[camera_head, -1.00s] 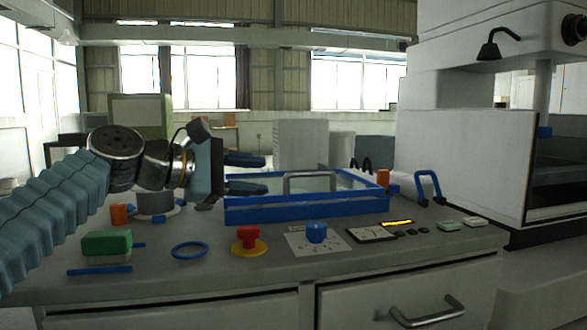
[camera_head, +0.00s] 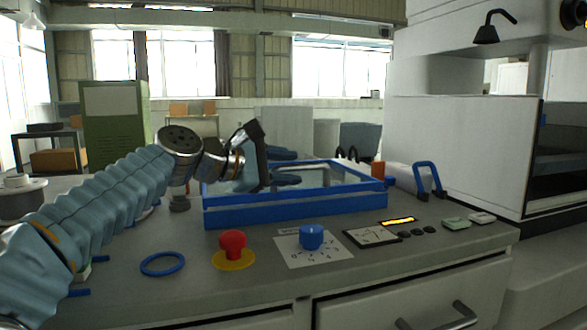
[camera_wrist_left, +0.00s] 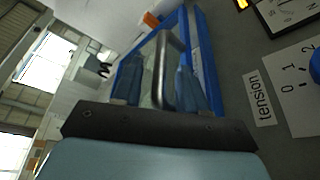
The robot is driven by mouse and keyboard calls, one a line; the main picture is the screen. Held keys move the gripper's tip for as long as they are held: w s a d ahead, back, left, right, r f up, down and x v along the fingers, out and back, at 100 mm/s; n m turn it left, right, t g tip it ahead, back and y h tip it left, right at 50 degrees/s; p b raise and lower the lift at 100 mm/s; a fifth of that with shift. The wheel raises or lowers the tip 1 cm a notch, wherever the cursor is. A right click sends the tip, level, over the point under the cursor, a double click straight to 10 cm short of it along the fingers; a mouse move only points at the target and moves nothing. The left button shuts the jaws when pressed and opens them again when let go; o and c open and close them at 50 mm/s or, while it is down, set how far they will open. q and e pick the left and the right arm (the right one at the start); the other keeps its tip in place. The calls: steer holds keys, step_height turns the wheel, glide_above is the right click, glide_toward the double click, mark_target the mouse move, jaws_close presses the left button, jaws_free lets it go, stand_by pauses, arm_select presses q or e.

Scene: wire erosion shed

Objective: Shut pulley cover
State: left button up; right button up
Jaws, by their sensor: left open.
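A blue rectangular frame (camera_head: 300,208) with a pale, see-through middle sits on the grey bench, and I take it for the pulley cover. It also shows in the left wrist view (camera_wrist_left: 203,65). A grey bar handle (camera_wrist_left: 161,75) spans it. I cannot tell how far the cover stands open. My left gripper (camera_head: 292,167) is over the left and middle part of the frame in the head view, fingers pointing right. In the left wrist view its two fingers (camera_wrist_left: 159,75) are apart, with the handle showing between them; contact cannot be told. My right gripper is not in view.
A red button (camera_head: 232,243) on a yellow disc, a blue tension knob (camera_head: 311,236), a meter (camera_head: 372,236) and a blue ring (camera_head: 162,263) lie along the bench front. A blue hoop handle (camera_head: 430,180) stands right of the frame. The large white machine (camera_head: 450,150) bounds the right side.

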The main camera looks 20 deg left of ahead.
arm_select(q)
steer(key=shift+x, duration=1)
steer(key=shift+c, duration=0.2)
jaws_close()
